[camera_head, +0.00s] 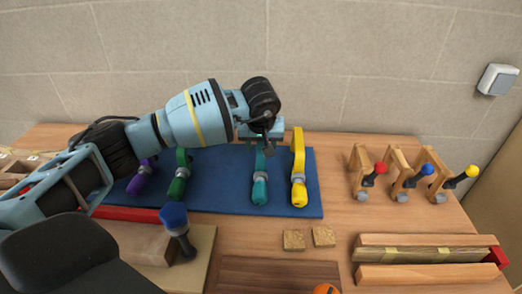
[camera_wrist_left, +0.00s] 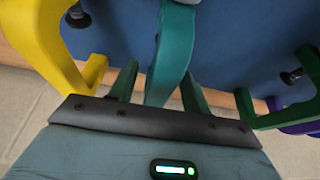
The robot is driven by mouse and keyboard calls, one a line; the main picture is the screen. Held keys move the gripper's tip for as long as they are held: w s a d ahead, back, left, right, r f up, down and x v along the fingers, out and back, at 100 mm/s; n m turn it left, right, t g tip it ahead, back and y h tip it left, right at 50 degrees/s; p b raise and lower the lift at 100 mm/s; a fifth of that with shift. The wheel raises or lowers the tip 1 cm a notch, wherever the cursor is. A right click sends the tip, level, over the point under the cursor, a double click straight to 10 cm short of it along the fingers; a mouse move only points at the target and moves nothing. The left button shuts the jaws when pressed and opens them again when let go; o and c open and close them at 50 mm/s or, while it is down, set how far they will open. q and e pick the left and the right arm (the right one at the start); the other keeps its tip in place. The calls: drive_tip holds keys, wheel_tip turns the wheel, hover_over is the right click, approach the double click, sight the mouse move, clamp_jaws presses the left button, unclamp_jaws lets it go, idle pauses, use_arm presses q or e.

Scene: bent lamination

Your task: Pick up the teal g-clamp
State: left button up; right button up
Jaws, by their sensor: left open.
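The teal g-clamp (camera_head: 260,188) lies on the blue mat (camera_head: 220,205), between the green and yellow clamps. My left gripper (camera_head: 262,132) is above its far end, which it partly hides in the head view. In the left wrist view, the teal clamp (camera_wrist_left: 173,50) runs between the two fingers of my open left gripper (camera_wrist_left: 158,82). Whether the fingers touch it cannot be told. My right gripper is not in view.
A yellow clamp (camera_head: 299,165) lies close on the right, a green clamp (camera_head: 180,180) and purple clamp (camera_head: 142,178) on the left. Wooden holders with coloured handles (camera_head: 405,177) stand right. Wooden strips (camera_head: 430,240) lie front right. A wall (camera_head: 350,60) is behind.

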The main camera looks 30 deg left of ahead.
use_arm(q)
drive_tip(key=shift+x, duration=1.1)
drive_tip(key=shift+w+r, duration=0.1)
drive_tip(key=c, duration=1)
drive_tip(key=shift+r, duration=0.6)
wheel_tip(320, 180, up, 3)
drive_tip(key=shift+f, duration=0.25)
drive_tip(key=s+d+r, duration=0.1)
drive_tip(key=s, duration=1.5)
drive_tip(key=shift+d+b, duration=0.4)
